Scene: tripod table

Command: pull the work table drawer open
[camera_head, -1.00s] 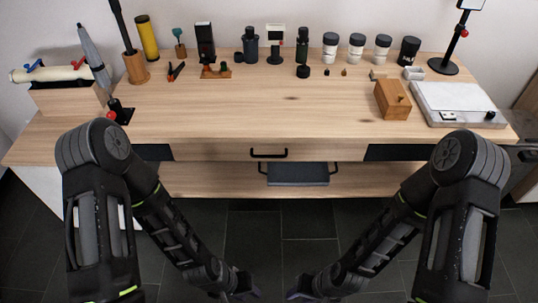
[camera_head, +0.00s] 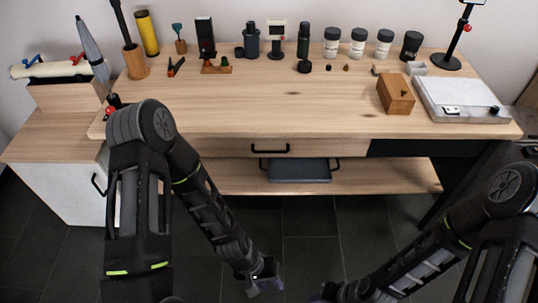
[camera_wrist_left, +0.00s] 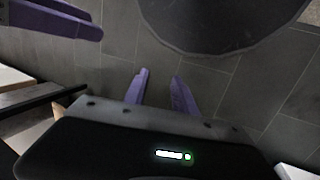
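The work table (camera_head: 270,110) has a wooden drawer front (camera_head: 325,147) under its top, with a black bar handle (camera_head: 270,151). The drawer looks shut, its front close under the table edge. My left gripper (camera_head: 266,284) is well below and in front of the handle, not touching it. In the left wrist view its two purple fingers (camera_wrist_left: 160,90) stand apart with only floor between them. My right gripper (camera_head: 328,294) is at the bottom edge of the head view, mostly cut off. Purple finger parts at the upper left of the wrist view look like its own; their gap is unclear.
A lower shelf (camera_head: 220,181) holds a dark grey case (camera_head: 300,170) below the drawer. A white cabinet (camera_head: 62,180) stands at the left. Bottles, jars, a wooden box (camera_head: 395,95) and a scale-like slab (camera_head: 460,100) stand on the tabletop. The floor ahead is clear.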

